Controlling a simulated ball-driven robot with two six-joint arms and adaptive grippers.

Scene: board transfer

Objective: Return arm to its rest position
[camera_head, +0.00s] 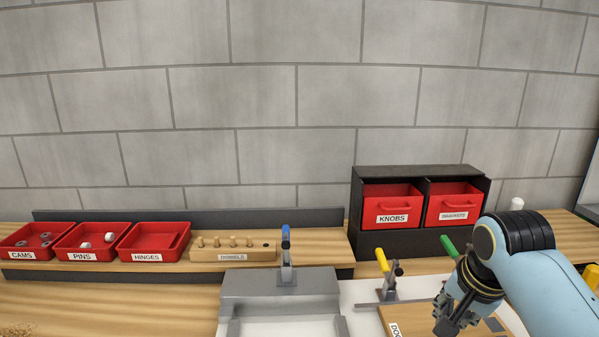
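My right gripper (453,318) is at the lower right, at the end of a light blue arm. It hangs over a wooden board (408,322) that carries a label, partly cut off by the picture's bottom edge. The fingers are dark and partly bunched in view, so I cannot tell whether they are open or shut, or whether they touch the board. My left gripper and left arm are not in view.
Red bins for cams (27,252), pins (84,252) and hinges (153,256) stand left beside a dowel block (233,254). A grey fixture (278,296) has a blue-handled clamp (286,247). Yellow (382,261) and green (448,245) handles stand near my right arm. A black cabinet (428,174) holds red drawers.

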